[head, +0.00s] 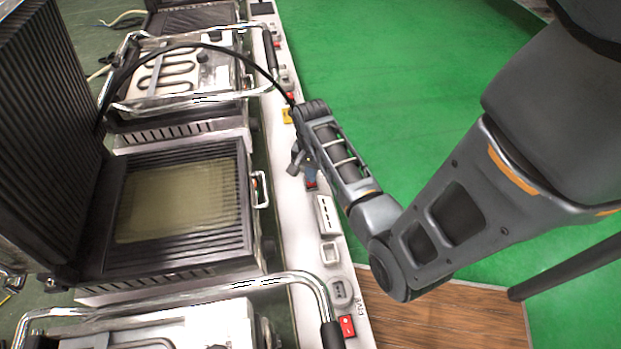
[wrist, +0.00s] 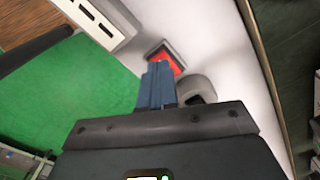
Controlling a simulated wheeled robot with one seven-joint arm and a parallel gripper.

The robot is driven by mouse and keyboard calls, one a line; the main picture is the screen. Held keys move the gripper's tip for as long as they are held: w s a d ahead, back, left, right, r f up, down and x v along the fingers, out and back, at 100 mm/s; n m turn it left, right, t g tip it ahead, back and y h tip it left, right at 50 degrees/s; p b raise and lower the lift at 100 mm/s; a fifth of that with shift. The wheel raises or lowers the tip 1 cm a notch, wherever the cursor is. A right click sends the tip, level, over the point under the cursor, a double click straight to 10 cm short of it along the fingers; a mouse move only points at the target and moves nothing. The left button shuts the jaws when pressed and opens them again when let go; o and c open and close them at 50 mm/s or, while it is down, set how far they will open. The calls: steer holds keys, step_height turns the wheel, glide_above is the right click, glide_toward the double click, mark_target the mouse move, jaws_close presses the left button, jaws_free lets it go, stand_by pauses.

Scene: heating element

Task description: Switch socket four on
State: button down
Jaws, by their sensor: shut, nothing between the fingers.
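My gripper (head: 311,172) hangs over the white socket strip (head: 298,212), beside the open grill. In the wrist view its blue fingers (wrist: 157,82) are closed together with nothing between them. The same switch shows in the head view (head: 311,185), just below the fingers. A grey round socket (wrist: 196,87) sits beside it, partly hidden by my gripper. I cannot read a number for this socket.
A white slotted box (head: 328,214) sits on the strip near the switch. Another red switch (head: 347,326) and a grey socket (head: 342,291) are nearer. A ribbed grill (head: 180,200) stands left, with a chrome-handled appliance (head: 170,75) beyond. Green floor (head: 400,70) lies clear right.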

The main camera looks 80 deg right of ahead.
steer(key=shift+f+b, duration=0.5)
steer(key=shift+f, duration=0.5)
stand_by(1.0)
steer(key=shift+r, duration=0.2)
step_height(320, 180, up, 7)
steer(key=p, duration=0.7)
steer(key=shift+f+p, duration=0.1)
steer(key=shift+p, duration=0.3)
steer(key=shift+s+f, duration=0.1)
